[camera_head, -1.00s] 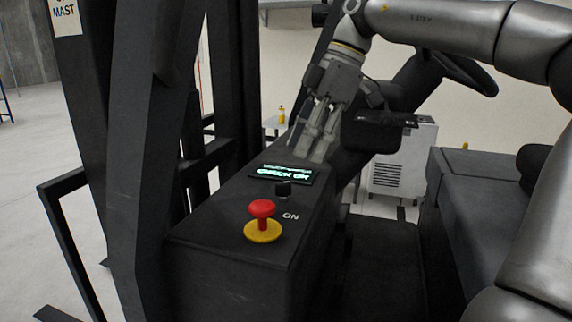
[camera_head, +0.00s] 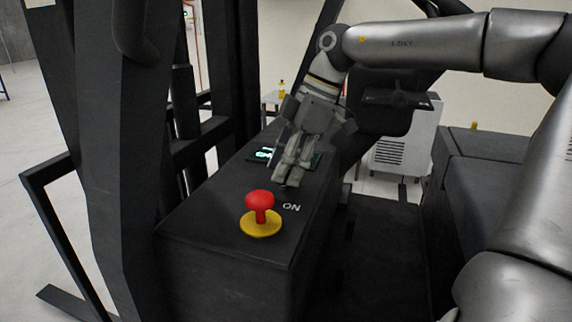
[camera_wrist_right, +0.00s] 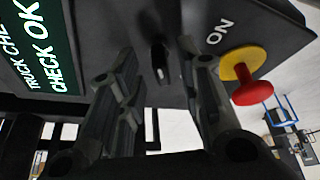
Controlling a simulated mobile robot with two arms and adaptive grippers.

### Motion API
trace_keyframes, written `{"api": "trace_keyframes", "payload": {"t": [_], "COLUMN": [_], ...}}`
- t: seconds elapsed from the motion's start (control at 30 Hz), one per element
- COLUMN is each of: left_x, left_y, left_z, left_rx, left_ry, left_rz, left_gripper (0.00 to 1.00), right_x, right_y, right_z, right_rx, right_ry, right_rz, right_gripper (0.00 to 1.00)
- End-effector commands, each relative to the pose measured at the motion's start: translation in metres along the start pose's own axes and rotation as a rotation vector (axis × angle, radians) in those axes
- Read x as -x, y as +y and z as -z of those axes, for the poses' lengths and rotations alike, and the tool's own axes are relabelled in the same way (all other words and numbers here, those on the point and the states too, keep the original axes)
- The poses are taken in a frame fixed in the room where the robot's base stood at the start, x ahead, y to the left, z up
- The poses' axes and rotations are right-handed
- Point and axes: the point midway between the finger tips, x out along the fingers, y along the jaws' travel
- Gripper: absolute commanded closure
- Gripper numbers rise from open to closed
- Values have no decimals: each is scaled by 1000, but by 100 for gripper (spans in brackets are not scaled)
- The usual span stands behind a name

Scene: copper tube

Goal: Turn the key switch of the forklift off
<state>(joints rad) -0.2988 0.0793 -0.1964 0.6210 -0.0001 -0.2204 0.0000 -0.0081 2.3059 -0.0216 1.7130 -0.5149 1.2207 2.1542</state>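The black key switch (camera_wrist_right: 160,61) shows in the right wrist view on the forklift's dark console, beside the white "ON" label (camera_wrist_right: 220,32). My right gripper (camera_head: 286,180) is over the console in the head view and hides the switch there. In the right wrist view its two fingers stand apart, one on each side of the switch, with a gap around it. I cannot tell whether the fingertips reach down to its depth. My left gripper is not in view.
A red mushroom button (camera_head: 260,202) on a yellow base sits just in front of the gripper. A lit display reading "CHECK OK" (camera_wrist_right: 45,60) lies beside the switch, partly hidden in the head view. Mast bars (camera_head: 120,160) stand left; the seat (camera_head: 490,180) is right.

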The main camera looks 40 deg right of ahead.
Motion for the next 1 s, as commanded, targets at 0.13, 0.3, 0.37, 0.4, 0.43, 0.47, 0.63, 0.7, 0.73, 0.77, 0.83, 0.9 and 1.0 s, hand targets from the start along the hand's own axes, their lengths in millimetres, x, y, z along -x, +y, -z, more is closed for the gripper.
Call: {"api": "trace_keyframes", "payload": {"t": [0.13,0.3,0.37,0.4,0.43,0.47,0.63,0.7,0.73,0.77,0.83,0.9,1.0], "left_x": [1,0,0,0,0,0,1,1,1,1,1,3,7], "left_y": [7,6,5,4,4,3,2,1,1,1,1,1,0], "left_z": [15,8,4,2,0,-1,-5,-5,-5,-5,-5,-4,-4], "left_rx": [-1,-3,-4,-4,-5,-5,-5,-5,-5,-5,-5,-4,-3], "left_ry": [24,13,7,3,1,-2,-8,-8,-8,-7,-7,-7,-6], "left_rz": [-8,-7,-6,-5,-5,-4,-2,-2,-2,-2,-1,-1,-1], "left_gripper": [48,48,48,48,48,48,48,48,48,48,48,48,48], "right_x": [-5,-5,-5,-5,-5,-5,-5,-5,-5,-5,-4,-4,-3], "right_y": [0,0,0,0,0,0,0,0,0,0,0,0,0], "right_z": [0,0,0,0,0,0,0,0,0,0,0,0,1], "right_rx": [1,0,0,0,0,0,0,0,1,1,4,12,36], "right_ry": [0,0,0,0,0,0,0,0,0,0,0,0,0], "right_rz": [0,0,0,0,0,0,0,0,0,0,1,5,15], "right_gripper": [67,67,70,75,79,82,100,100,100,100,100,100,100]}}
